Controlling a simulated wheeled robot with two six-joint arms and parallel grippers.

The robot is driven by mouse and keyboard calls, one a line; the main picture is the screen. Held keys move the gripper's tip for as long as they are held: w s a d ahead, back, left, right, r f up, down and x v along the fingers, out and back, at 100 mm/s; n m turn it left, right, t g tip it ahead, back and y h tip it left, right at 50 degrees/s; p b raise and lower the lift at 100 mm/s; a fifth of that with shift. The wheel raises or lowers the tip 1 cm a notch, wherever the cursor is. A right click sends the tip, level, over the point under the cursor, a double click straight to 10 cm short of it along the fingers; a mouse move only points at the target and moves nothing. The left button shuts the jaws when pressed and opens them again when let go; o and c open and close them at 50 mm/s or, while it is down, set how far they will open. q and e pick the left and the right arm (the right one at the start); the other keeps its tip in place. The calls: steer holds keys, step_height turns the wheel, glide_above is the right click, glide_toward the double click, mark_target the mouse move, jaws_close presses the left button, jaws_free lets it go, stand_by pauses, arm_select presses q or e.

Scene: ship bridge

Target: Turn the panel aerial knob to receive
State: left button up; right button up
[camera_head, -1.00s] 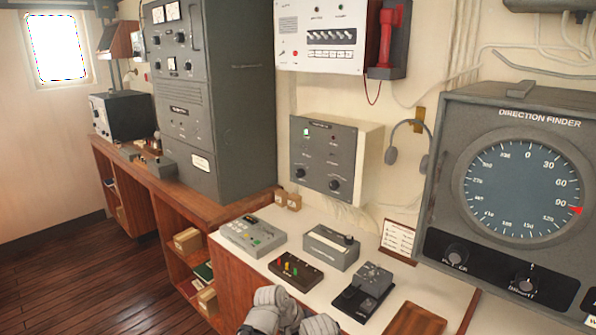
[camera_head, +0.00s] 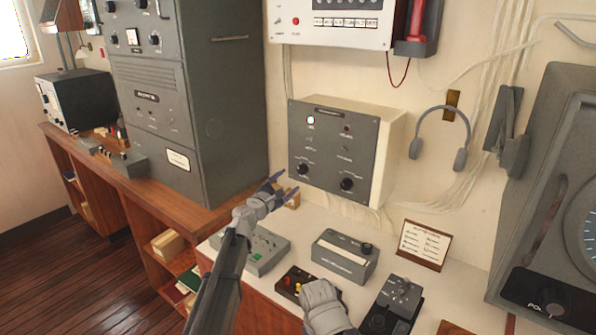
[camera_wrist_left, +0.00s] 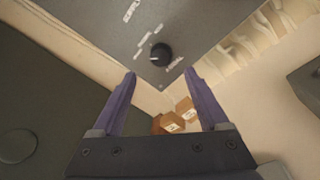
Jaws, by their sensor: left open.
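The grey panel (camera_head: 325,160) is on the wall, with a left knob (camera_head: 304,169) and a right knob (camera_head: 347,184), both black, low on its face. Their labels are too small to read. My left gripper (camera_head: 280,186) is open and empty, below and left of the panel, apart from it. In the left wrist view a black knob (camera_wrist_left: 161,55), apparently the left one, lies beyond and between the open purple fingers (camera_wrist_left: 160,78). A white mark shows on this knob. A grey link of my right arm shows low in the head view; its gripper does not show.
A tall grey cabinet (camera_head: 190,90) stands close left of my left gripper. Small brown boxes (camera_wrist_left: 175,119) sit below the panel. The desk (camera_head: 385,262) holds a grey device (camera_head: 345,258) and a key unit (camera_head: 398,298). Headphones (camera_head: 440,140) hang right of the panel.

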mark_target(301, 171)
arm_select(q)
steer(key=x, duration=0.7)
steer(key=shift+w+d, duration=0.25)
steer(key=shift+w, duration=0.05)
steer(key=shift+s, duration=0.1)
jaws_close()
stand_by(0.3)
